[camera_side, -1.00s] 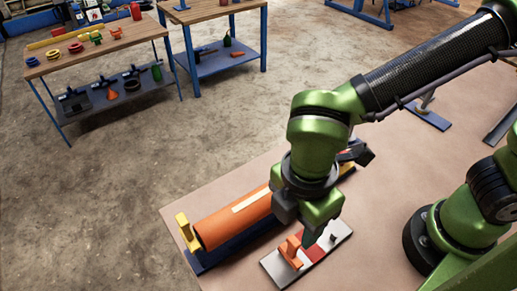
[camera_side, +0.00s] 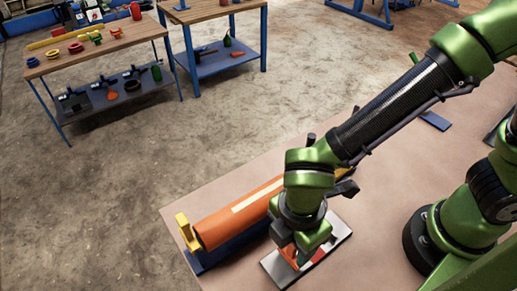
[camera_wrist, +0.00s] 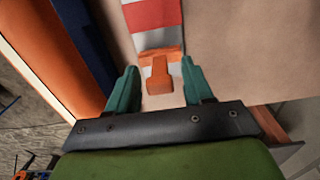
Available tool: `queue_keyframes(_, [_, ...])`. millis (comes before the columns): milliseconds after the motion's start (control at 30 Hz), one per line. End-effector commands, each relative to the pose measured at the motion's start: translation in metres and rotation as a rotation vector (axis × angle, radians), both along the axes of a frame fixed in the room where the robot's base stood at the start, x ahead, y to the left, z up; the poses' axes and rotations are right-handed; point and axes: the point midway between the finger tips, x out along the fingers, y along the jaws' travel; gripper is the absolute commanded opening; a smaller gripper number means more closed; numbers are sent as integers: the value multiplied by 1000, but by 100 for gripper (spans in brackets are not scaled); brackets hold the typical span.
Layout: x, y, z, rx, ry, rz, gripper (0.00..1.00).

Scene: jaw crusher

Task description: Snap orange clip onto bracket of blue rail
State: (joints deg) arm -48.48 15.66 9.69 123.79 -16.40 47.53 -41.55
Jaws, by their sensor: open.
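The orange clip (camera_wrist: 160,76) stands on a small white plate with a red patch (camera_wrist: 155,14). In the wrist view my gripper (camera_wrist: 160,82) is open, with one teal finger on each side of the clip. A gap shows between each finger and the clip. In the side view my gripper (camera_side: 299,258) is low over the plate (camera_side: 278,272) and hides most of the clip. The blue rail (camera_side: 228,250) lies beside the plate under an orange cylinder (camera_side: 240,215). A yellow bracket (camera_side: 187,232) stands upright at the rail's near left end.
The orange cylinder with a cream stripe lies along the rail, close to the left of my gripper. The tan tabletop (camera_side: 375,215) is clear between the plate and my base. Workbenches with small parts (camera_side: 95,45) stand far back on the floor.

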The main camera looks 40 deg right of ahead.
Motion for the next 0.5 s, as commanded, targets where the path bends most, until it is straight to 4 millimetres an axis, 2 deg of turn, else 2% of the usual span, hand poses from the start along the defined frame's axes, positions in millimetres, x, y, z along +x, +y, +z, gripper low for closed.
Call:
queue_keyframes(33, [0, 0, 0, 0, 0, 0, 51])
queue_keyframes(367, [0, 0, 0, 0, 0, 0, 0])
queue_keyframes(500, [0, 0, 1, 1, -1, 0, 0])
